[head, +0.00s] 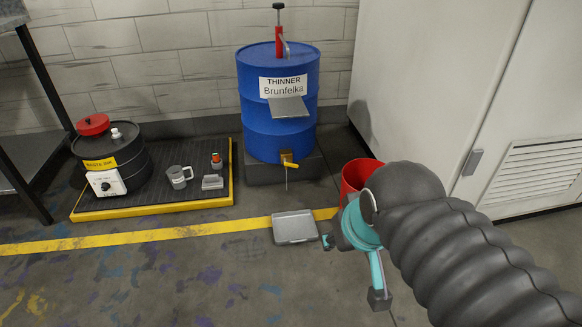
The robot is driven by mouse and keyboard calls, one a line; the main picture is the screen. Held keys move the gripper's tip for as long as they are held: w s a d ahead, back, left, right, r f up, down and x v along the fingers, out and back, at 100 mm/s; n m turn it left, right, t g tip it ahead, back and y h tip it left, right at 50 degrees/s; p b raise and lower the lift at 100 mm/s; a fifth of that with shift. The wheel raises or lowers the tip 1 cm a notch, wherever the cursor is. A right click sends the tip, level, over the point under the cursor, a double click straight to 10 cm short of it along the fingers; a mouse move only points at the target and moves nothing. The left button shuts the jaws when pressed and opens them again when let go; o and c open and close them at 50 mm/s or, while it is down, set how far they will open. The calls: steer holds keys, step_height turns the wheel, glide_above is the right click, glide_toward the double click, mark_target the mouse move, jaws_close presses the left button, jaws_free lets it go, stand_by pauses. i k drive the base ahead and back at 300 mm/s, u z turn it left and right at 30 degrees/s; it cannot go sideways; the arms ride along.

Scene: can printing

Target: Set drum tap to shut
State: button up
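The blue drum (258,110), labelled "THINNER Brunfelka", stands upright against the back wall on a dark block. Its brass tap (287,157) is low on the front, with a yellow lever slanting to one side. A thin pale line hangs straight down below the tap; it looks like a stream, but it is too small to be sure. My gripper (353,270) is in front of the drum and to its right, well apart from the tap. Its teal fingers look spread, with nothing visible between them. My arm hides part of the gripper.
A red bucket (357,172) stands right of the drum, partly hidden by my arm. A grey tray (295,228) lies on the floor before the drum. A yellow-edged spill pallet (150,209) holds a black waste drum (135,150) and a mug (178,176). A white cabinet (430,80) bounds the right.

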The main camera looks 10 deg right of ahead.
mark_target(285, 161)
steer(key=z, duration=0.45)
steer(key=i, duration=0.95)
steer(key=u, duration=0.4)
